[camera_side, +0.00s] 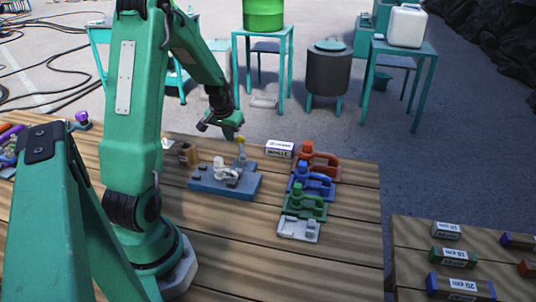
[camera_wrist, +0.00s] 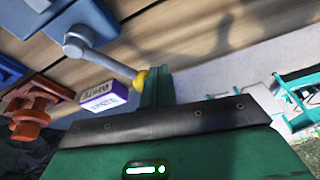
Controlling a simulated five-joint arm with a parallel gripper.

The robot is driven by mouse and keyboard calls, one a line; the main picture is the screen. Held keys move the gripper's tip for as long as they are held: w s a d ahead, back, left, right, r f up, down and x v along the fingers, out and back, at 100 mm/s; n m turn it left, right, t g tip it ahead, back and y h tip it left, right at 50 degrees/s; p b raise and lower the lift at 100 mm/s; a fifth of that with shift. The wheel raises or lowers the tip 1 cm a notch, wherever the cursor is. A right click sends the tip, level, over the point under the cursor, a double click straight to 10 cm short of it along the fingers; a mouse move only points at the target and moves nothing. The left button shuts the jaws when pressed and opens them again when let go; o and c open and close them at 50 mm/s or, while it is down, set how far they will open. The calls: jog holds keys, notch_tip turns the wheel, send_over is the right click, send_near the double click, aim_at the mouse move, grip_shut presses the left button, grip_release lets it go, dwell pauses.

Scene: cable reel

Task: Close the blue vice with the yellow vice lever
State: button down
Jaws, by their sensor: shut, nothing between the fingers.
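The blue vice (camera_side: 205,186) sits on the wooden table, a flat blue base with pale grey parts on top. Its lever is a grey rod (camera_wrist: 105,58) ending in a yellow knob (camera_wrist: 140,78); the yellow also shows in the side view (camera_side: 241,139). My gripper (camera_side: 230,136) is shut and empty at the knob end of the lever. In the wrist view, the green fingers (camera_wrist: 156,88) are right beside the yellow knob; I cannot tell if they touch it. Part of the vice body (camera_wrist: 92,18) shows at the top there.
A white-labelled box (camera_side: 279,149) stands right of the vice. Red (camera_side: 322,163), blue (camera_side: 318,183), green (camera_side: 310,204) and grey (camera_side: 298,230) fixtures form a row further right. The table front is clear.

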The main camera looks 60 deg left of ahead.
jog(key=shift+w+d+m, duration=0.1)
jog(key=shift+w+m, duration=0.7)
jog(key=shift+w, duration=0.35)
jog(key=shift+w+d, duration=0.3)
jog(key=shift+w, duration=0.4)
jog(key=shift+w+d, duration=0.25)
jog(key=shift+w, duration=0.4)
jog(key=shift+s, duration=0.1)
